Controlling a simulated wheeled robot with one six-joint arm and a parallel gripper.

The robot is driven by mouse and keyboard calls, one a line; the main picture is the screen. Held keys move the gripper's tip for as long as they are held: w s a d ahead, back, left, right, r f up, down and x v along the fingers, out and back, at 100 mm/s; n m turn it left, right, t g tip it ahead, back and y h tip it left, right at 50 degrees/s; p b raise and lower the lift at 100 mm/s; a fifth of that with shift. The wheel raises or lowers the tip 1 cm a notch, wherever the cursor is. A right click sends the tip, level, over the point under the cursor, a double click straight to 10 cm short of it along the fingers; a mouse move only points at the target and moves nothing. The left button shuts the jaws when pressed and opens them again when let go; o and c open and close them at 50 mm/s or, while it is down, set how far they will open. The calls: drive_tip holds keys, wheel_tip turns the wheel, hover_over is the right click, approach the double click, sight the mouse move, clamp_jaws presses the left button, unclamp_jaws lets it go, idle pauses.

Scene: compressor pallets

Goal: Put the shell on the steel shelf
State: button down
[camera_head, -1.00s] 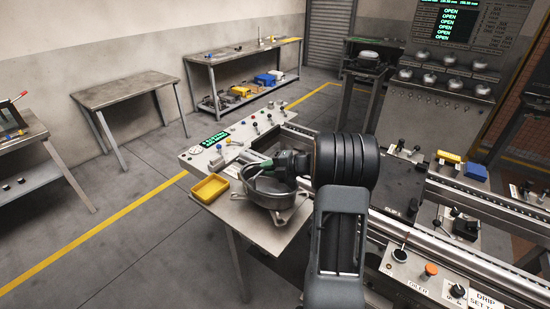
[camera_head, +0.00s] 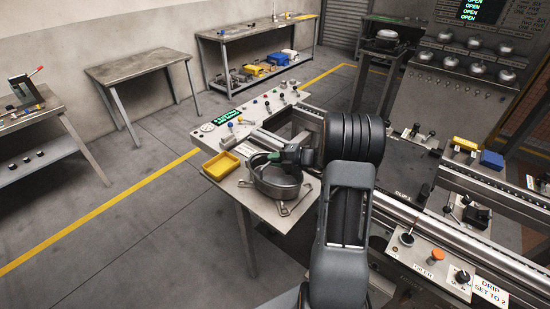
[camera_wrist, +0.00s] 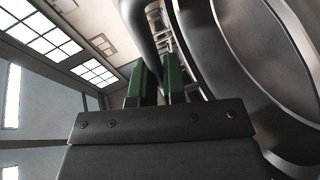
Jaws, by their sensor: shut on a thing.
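The shell (camera_head: 276,184) is a round, dark metal bowl with splayed feet. It appears at the front corner of a steel worktop, and I cannot tell whether it touches it. My gripper (camera_head: 284,157) is at its rim, shut on it, with green finger pads. In the wrist view the two green fingers (camera_wrist: 161,82) are close together, and the shell's curved grey wall (camera_wrist: 235,65) fills the right side. A bench with a lower steel shelf (camera_head: 262,76) stands at the back wall; another shelf (camera_head: 38,160) is at far left. I cannot tell which is meant.
A yellow tray (camera_head: 222,165) sits left of the shell, near knobs and a green display (camera_head: 226,117). A bare table (camera_head: 135,68) stands by the wall. Rails and control boxes lie to the right. The floor left of the worktop is clear.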

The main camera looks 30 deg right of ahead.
drive_tip(key=c, duration=1.5)
unclamp_jaws()
drive_tip(key=shift+c, duration=0.2)
drive_tip(key=o, duration=0.4)
drive_tip(key=shift+c, duration=0.2)
